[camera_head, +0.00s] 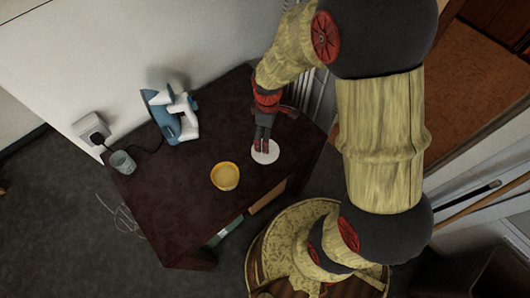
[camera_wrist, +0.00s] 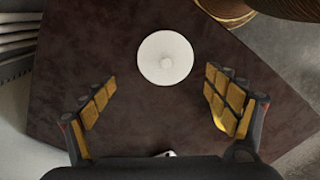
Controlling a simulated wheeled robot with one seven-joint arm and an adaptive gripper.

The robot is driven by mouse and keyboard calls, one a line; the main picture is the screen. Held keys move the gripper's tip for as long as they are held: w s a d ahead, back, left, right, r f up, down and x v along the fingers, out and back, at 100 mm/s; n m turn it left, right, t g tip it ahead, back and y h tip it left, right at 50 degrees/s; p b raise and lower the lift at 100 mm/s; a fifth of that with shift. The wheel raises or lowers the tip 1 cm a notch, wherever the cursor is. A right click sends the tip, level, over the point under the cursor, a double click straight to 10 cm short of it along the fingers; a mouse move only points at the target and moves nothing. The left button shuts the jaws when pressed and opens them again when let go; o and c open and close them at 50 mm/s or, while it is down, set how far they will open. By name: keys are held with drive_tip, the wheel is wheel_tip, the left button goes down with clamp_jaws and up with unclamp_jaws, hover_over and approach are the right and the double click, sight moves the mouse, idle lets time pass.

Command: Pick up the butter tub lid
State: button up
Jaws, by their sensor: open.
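The butter tub lid (camera_head: 266,153) is a flat white disc lying on the dark table, near its right side in the head view. In the wrist view the lid (camera_wrist: 165,57) shows a small raised knob at its middle. My gripper (camera_head: 263,148) is over the lid in the head view and hides part of it. In the wrist view my gripper (camera_wrist: 162,105) is open and empty, with its yellow-padded fingers spread wide. The lid lies beyond the fingertips in that view, centred between them. A yellow round tub (camera_head: 225,176) stands left of the lid.
The dark table (camera_head: 175,210) has free room around the lid and tub. A blue and white iron-like appliance (camera_head: 172,112) and a grey cup (camera_head: 122,162) stand toward the wall. A white wall (camera_head: 130,40) borders the table's back.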

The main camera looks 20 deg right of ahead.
drive_tip(key=shift+o, duration=1.2)
wheel_tip(320, 180, down, 4)
drive_tip(key=shift+s+r+b, duration=0.1)
drive_tip(key=shift+b, duration=0.45)
drive_tip(key=f+b, duration=0.1)
drive_tip(key=f, duration=0.1)
drive_tip(key=a+f+b, duration=0.1)
drive_tip(key=f, duration=0.2)
drive_tip(key=shift+s+f+b, duration=0.1)
drive_tip(key=shift+b, duration=0.25)
drive_tip(key=shift+c, duration=0.9)
drive_tip(key=c, duration=0.8)
drive_tip(key=c, duration=0.3)
drive_tip(key=shift+s, duration=0.15)
drive_tip(key=shift+c, duration=1.1)
